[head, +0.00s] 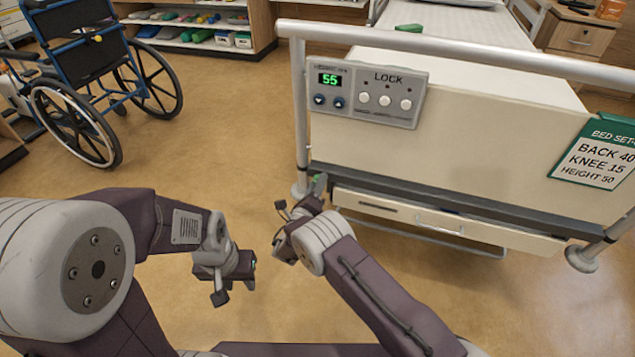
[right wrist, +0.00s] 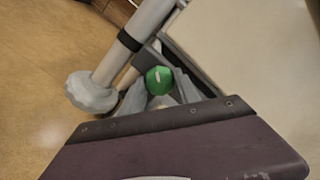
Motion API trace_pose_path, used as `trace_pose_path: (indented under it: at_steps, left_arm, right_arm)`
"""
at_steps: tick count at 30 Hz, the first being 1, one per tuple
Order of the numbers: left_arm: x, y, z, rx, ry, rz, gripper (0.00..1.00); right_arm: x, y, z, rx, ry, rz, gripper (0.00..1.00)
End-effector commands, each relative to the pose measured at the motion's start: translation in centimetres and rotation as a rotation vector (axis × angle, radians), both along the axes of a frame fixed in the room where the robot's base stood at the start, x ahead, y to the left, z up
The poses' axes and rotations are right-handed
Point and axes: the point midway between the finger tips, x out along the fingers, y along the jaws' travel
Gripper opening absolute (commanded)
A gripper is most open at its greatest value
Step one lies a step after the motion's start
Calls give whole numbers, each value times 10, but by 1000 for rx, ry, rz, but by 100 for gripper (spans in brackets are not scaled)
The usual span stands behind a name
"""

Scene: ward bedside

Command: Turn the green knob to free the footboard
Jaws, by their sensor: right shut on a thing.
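The green knob (right wrist: 159,80) is a round ball with a pale mark, low by the bed's corner post. In the head view only a sliver of the knob (head: 316,178) shows past my right gripper (head: 313,188). In the right wrist view the grey fingers of my right gripper (right wrist: 160,92) stand on both sides of the knob, shut on it. The footboard (head: 470,125) is a cream panel, upright at the bed end. My left gripper (head: 236,276) hangs over bare floor, apart from the bed; its finger gap is unclear.
The footboard carries a lock panel (head: 367,93) reading 55 and a green bed-settings card (head: 600,155). A pale rail (head: 440,44) runs along its top. A wheelchair (head: 85,70) stands at the left, shelves (head: 195,38) behind it. The floor between is clear.

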Motion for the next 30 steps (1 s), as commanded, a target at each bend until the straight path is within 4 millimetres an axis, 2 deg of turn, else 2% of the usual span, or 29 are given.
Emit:
trace_pose_path:
  at_steps: [15,30]
  left_arm:
    - [0,0,11,0,0,0,36]
    - [0,0,13,0,0,0,36]
  right_arm:
    - [-1,0,-1,-413,137,1,0]
    - [-1,0,-2,-584,194,0,0]
